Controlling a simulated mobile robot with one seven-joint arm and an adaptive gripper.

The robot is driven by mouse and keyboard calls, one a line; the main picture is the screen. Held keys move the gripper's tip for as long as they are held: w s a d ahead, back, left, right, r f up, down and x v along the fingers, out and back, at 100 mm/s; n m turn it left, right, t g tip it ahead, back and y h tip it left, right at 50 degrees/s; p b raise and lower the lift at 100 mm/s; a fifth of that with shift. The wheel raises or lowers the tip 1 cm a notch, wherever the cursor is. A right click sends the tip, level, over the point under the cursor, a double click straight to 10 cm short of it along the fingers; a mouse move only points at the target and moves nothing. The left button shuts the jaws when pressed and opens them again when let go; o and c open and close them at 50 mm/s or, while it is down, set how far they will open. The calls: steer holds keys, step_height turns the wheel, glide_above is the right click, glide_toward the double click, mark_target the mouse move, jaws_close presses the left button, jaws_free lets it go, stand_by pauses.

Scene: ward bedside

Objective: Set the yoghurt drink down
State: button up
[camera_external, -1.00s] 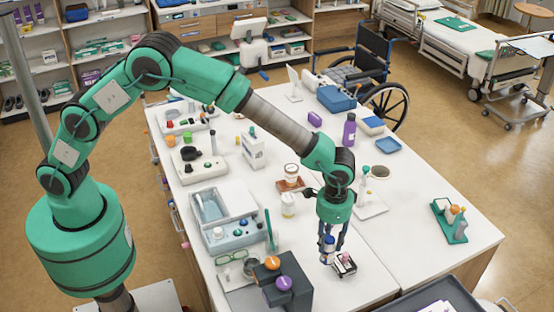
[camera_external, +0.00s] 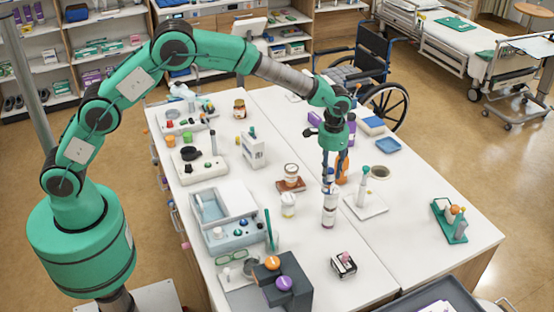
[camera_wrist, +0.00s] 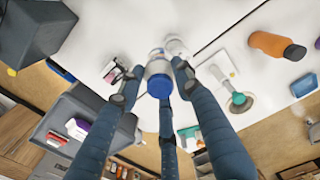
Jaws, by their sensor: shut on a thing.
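The yoghurt drink is a white bottle with a blue cap (camera_wrist: 159,86), held between the fingers of my gripper (camera_wrist: 155,78) in the wrist view. In the external view my gripper (camera_external: 329,182) points down, and the white bottle (camera_external: 329,200) shows below its fingers. A second white container (camera_external: 328,220) appears directly below it in that view. It also shows just beyond the held bottle in the wrist view (camera_wrist: 177,47). I cannot tell whether the two touch, or how high the held bottle is above the table (camera_external: 300,240).
A small black holder with a pink item (camera_external: 343,264) stands nearer the front. A white board with a green-topped item (camera_external: 364,200) is to the right. A small white jar (camera_external: 288,205) is to the left.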

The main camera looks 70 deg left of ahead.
steer(key=w+a+n+b, duration=0.15)
steer(key=a+n, duration=0.55)
steer(key=a, duration=4.1)
steer(key=s+a+n, duration=0.1)
steer(key=s+a, duration=0.4)
steer(key=a, duration=0.6)
steer(key=s+a+n, duration=0.2)
steer(key=s+a, duration=0.2)
steer(key=a, duration=0.6)
steer(key=s+a+n, duration=0.1)
steer(key=s+a, duration=0.4)
steer(key=a, duration=0.6)
step_height(320, 180, down, 11)
steer(key=shift+n+b, duration=0.3)
steer(key=shift+a, duration=0.1)
step_height(320, 180, down, 6)
steer(key=shift+f, duration=0.15)
